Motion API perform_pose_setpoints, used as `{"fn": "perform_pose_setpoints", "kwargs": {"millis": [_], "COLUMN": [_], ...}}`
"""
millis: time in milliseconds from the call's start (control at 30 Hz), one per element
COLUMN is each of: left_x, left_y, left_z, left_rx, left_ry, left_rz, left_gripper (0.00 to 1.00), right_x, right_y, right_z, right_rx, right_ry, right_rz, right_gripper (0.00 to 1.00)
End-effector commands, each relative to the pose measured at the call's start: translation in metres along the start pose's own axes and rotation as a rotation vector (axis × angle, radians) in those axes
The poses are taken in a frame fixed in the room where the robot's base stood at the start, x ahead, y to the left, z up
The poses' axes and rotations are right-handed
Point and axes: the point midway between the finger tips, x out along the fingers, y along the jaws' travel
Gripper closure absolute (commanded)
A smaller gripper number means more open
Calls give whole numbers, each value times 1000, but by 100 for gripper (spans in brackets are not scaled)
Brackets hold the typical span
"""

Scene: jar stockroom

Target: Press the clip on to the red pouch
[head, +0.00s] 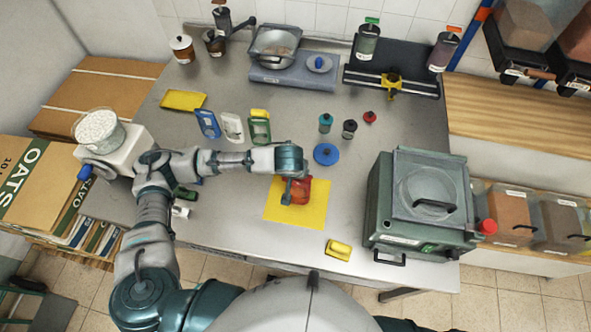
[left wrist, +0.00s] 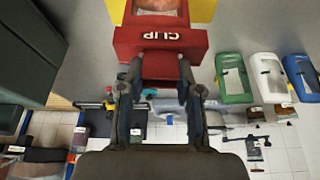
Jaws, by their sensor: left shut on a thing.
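The red pouch (head: 301,188) lies on a yellow mat (head: 310,215) at the front of the steel bench. My left gripper (head: 287,197) is over the pouch's left part. My right gripper is out of view.
A dark green machine (head: 421,205) stands to the right. A blue lid (head: 326,154) and small jars are behind the mat. A white scale (head: 112,158) with a bowl is at left.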

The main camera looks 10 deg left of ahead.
Motion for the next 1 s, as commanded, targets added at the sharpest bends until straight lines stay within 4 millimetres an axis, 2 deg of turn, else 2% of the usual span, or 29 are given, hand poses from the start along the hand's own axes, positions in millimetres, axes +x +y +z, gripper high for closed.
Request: {"fn": "perform_pose_setpoints", "kwargs": {"millis": [533, 667, 1000], "left_x": [-2, -3, -2], "left_y": [3, 6, 8], "left_z": [0, 0, 0], "left_rx": [-1, -1, 0], "left_ry": [0, 0, 0], "left_rz": [4, 3, 1], "left_gripper": [84, 84, 84], "right_x": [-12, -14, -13], "right_y": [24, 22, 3], "right_z": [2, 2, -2], "right_rx": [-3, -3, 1], "right_ry": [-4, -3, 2], "right_rz": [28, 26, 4], "right_gripper": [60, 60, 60]}}
